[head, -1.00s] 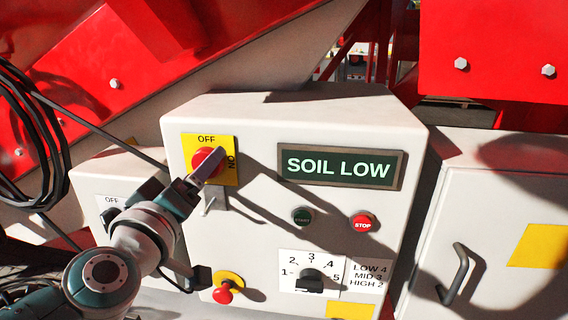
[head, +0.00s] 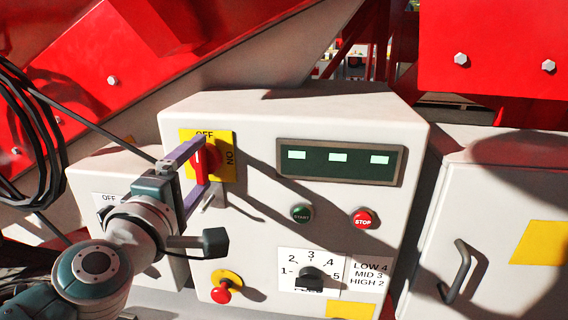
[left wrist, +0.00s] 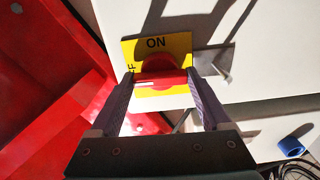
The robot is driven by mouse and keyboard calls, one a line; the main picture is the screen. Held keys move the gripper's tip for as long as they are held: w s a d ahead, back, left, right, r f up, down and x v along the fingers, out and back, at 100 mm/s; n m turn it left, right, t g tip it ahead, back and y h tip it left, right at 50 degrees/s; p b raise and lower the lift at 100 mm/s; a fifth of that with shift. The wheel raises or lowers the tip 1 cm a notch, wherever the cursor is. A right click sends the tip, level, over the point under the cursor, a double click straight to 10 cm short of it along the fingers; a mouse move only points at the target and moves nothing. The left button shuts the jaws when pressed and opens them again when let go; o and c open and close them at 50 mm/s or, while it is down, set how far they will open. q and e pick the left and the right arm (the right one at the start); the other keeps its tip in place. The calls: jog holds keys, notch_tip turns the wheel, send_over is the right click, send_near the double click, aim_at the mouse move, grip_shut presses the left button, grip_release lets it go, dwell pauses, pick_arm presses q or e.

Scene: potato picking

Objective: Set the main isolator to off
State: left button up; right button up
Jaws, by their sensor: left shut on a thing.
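The main isolator is a red rotary knob (head: 211,158) on a yellow plate (head: 229,140) at the upper left of the white control box. OFF is printed at the plate's top and ON at its right. My left gripper (head: 204,162) is shut on the knob, with one purple finger above and one below. In the left wrist view my left gripper (left wrist: 160,77) has a finger at each end of the red knob handle (left wrist: 158,68). The handle lies along the line between the fingers, its white mark toward the partly hidden OFF side. My right gripper is out of view.
The control box (head: 240,225) also carries a display (head: 340,172) with three lit blocks, a green start button (head: 301,214), a red stop button (head: 363,219), a selector dial (head: 311,275) and a red mushroom button (head: 222,291). Black cables hang at the left.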

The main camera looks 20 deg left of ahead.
pick_arm(q)
jog(key=shift+n, duration=0.4)
jog(key=o, duration=1.2)
jog(key=v, duration=1)
